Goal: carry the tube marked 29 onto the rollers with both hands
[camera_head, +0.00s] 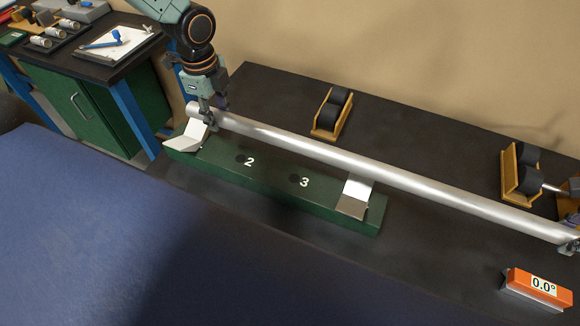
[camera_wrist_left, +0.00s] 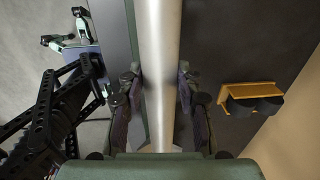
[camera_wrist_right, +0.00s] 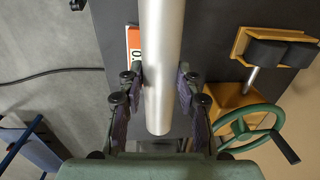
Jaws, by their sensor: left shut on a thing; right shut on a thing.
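The long silver tube (camera_head: 380,172) runs from the left to the right edge in the head view; no number shows on it. My left gripper (camera_head: 208,116) is shut on its left end, and my right gripper (camera_head: 572,244) is shut near its right end. The tube also shows between the jaws in the left wrist view (camera_wrist_left: 158,40) and right wrist view (camera_wrist_right: 161,45). It appears raised behind the green rack's V-supports. Two roller stands, the left one (camera_head: 324,124) and the right one (camera_head: 513,187), have black rollers and stand behind the tube, apart from it.
The green rack (camera_head: 270,190), marked 2 and 3, lies in front of the tube. An orange level (camera_head: 540,287) reading 0.0° is at the front right. A green handwheel (camera_wrist_right: 240,128) is beside the right roller stand. A side bench (camera_head: 75,60) holds small items.

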